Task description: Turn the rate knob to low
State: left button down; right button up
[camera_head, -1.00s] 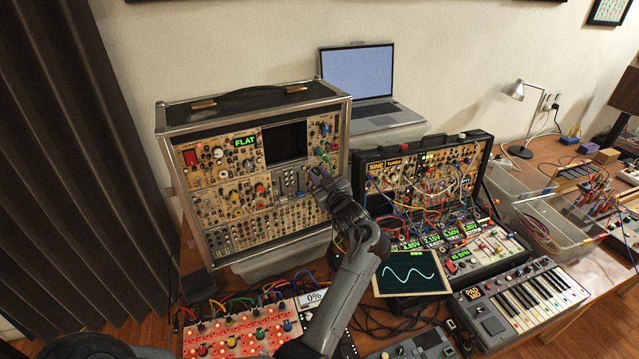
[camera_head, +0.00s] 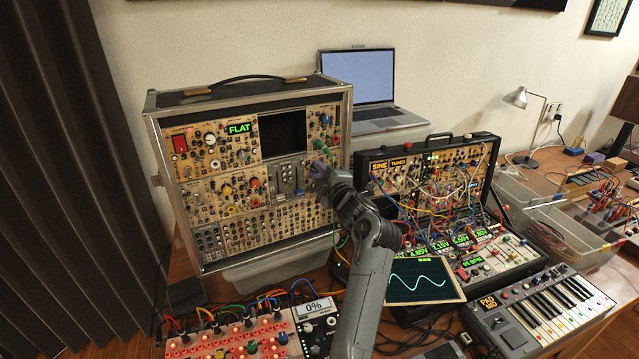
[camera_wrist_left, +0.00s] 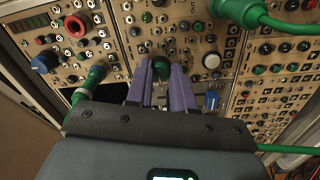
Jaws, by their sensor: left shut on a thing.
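A large modular synth case (camera_head: 150,125) stands upright at the back left, with knobs, jacks and a "FLAT" display on its front. My left gripper (camera_head: 317,168) is at the right part of this panel. In the left wrist view, its two purple fingers (camera_wrist_left: 162,75) are shut on a small dark green knob (camera_wrist_left: 160,64), one finger on each side. Much of the knob is hidden between the fingertips. Its label is too small to read, so I cannot tell whether it is the rate knob. My right gripper is not in view.
A green cable plug (camera_wrist_left: 238,12) and a blue slider cap (camera_wrist_left: 212,100) are close to the fingers in the wrist view. A smaller patched synth case (camera_head: 487,165), an oscilloscope screen (camera_head: 425,284) and a keyboard (camera_head: 545,310) stand to the right. A laptop (camera_head: 360,75) is behind.

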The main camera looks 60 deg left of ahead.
pick_arm(q)
jog(key=shift+n+b, duration=4.5)
jog(key=shift+n, duration=0.7)
jog(key=c, duration=1)
grip_release()
